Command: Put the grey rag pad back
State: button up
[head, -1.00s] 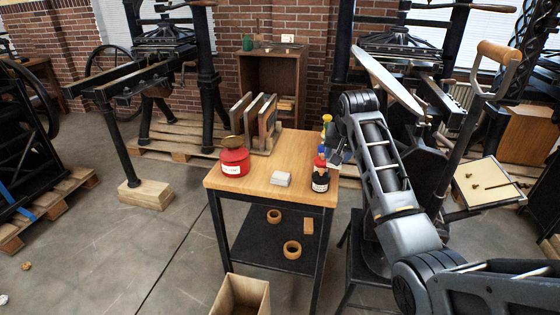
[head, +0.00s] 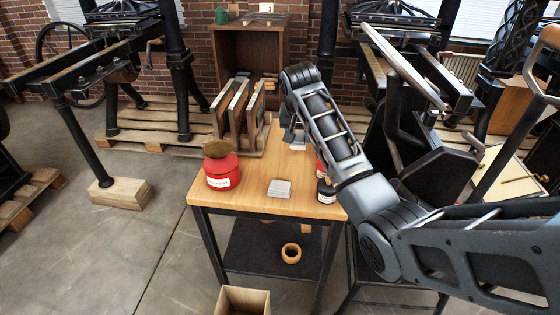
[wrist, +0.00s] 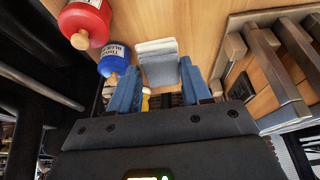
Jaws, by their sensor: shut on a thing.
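My gripper (wrist: 158,82) has blue fingers, shut on a pale grey layered pad, the grey rag pad (wrist: 157,52), in the wrist view. In the head view my gripper (head: 298,138) is over the back of the wooden table, just right of the upright rack, and my arm partly hides it. Another light grey pad (head: 279,188) lies flat at the table's front, between the red can and the bottles. I cannot tell whether the held pad touches the table.
The wooden table (head: 245,196) also bears a red can (head: 221,170), an upright slatted rack (head: 240,110) and bottles. A red bottle (wrist: 86,22) and a blue bottle (wrist: 115,62) stand close left of the gripper in the wrist view. A wooden cabinet (head: 222,68) stands behind.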

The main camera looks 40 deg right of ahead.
jog(key=a+f, duration=0.1)
jog(key=a, duration=0.1)
jog(key=a+f, duration=0.1)
jog(key=a, duration=0.1)
jog(key=a+f+p, duration=0.1)
jog(key=a, duration=0.1)
jog(key=shift+w+f, duration=0.35)
jog(key=shift+w, duration=0.05)
jog(key=shift+a+f, duration=0.1)
jog(key=shift+f, duration=1.9)
jog(key=o, duration=0.9)
jog(key=shift+f, duration=0.1)
jog(key=v, duration=1.2)
